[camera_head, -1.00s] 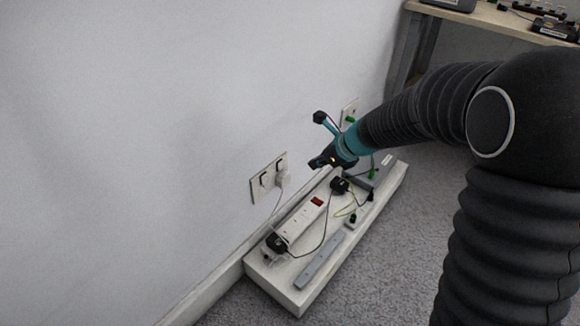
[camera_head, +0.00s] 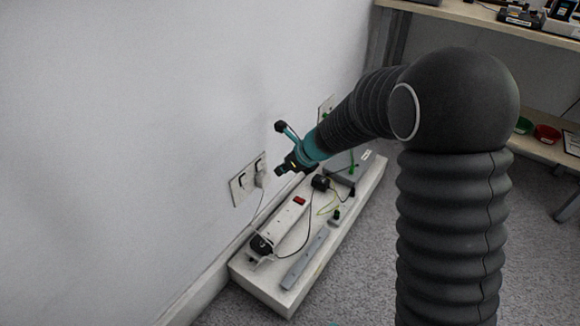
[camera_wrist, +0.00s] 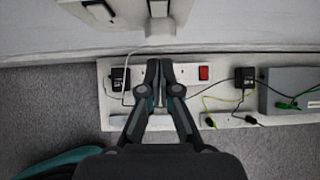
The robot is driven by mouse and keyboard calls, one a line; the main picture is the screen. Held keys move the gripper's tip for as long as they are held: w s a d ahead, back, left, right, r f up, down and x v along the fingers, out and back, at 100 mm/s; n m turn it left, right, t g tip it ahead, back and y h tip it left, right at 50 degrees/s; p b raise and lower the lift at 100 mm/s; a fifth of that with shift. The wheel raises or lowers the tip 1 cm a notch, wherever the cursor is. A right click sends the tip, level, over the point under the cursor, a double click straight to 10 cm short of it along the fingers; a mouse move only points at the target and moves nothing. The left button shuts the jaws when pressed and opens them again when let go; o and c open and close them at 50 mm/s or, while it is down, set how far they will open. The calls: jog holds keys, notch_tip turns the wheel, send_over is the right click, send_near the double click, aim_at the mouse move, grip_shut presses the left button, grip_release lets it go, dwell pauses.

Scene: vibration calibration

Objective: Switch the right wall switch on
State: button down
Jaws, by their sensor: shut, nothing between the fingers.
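A white double wall socket plate (camera_head: 236,194) with two dark-framed switches is on the wall. Its right switch (camera_head: 259,166) is above a white plug (camera_head: 261,180) with a cable. The left switch (camera_head: 241,181) is beside it. In the wrist view the right switch (camera_wrist: 158,8) is cut by the top edge, with the plug (camera_wrist: 160,30) below it. I cannot tell the right switch's position. My gripper (camera_head: 280,170) is shut and empty, just right of the plate in the head view. In the wrist view its fingertips (camera_wrist: 160,66) are together below the plug in the picture.
A low white plinth (camera_head: 300,283) along the wall holds a power strip (camera_head: 284,222) with a red switch, black adapters, cables and a grey box (camera_wrist: 284,92). Another wall plate (camera_head: 325,107) is farther back. A wooden bench (camera_head: 465,14) stands behind.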

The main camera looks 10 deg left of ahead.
aim_at(260, 167)
jog(key=a, duration=0.1)
jog(key=w+a+f, duration=0.1)
jog(key=a+f, duration=0.1)
jog(key=a, duration=0.1)
jog(key=shift+w+f, duration=0.25)
jog(key=shift+w, duration=0.1)
jog(key=shift+w+a+f, duration=0.1)
jog(key=shift+w+a, duration=0.15)
jog(key=shift+a, duration=0.4)
jog(key=shift+w+a, duration=0.1)
jog(key=shift+a, duration=0.1)
jog(key=shift+r+p, duration=0.85)
jog(key=shift+r, duration=0.05)
